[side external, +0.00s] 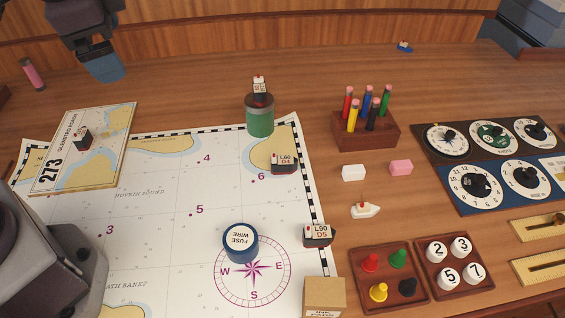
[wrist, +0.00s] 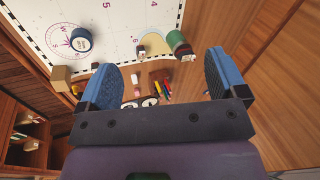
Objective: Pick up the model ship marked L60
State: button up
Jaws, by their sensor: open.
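The model ship marked L60 (side external: 284,164) is a small dark hull with a white label reading L60 D4. It sits upright on the chart's right edge, partly over the tan island, and shows small in the wrist view (wrist: 141,50). My gripper (side external: 108,70) is at the upper left of the side view, high above the table and well away from that ship. In the wrist view its two blue fingers (wrist: 164,70) are wide apart with nothing held between them.
A similar ship marked L90 D5 (side external: 318,235) sits nearer the front. Another stands on the green can (side external: 260,118), just behind L60, and one on the chart book (side external: 105,150). A pencil block (side external: 366,135), erasers and a fuse wire tin (side external: 241,243) are around.

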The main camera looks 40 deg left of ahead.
jog(key=w+d+f+m+y, duration=0.3)
jog(key=w+d+f+m, duration=0.2)
jog(key=w+f+m, duration=0.15)
jog(key=m+t+y, duration=0.3)
jog(key=m+t, duration=0.4)
jog(key=m, duration=0.8)
send_over(284, 159)
jog(key=s+d, duration=0.8)
jog(key=s, duration=0.1)
notch_tip(284, 159, down, 20)
jog(key=shift+w+d+f, duration=0.1)
jog(key=shift+w, duration=0.05)
jog(key=x, duration=0.7)
jog(key=shift+w+a, duration=0.2)
jog(key=shift+a, duration=0.05)
jog(key=x, duration=0.5)
jog(key=shift+a, duration=0.35)
jog(key=c, duration=1)
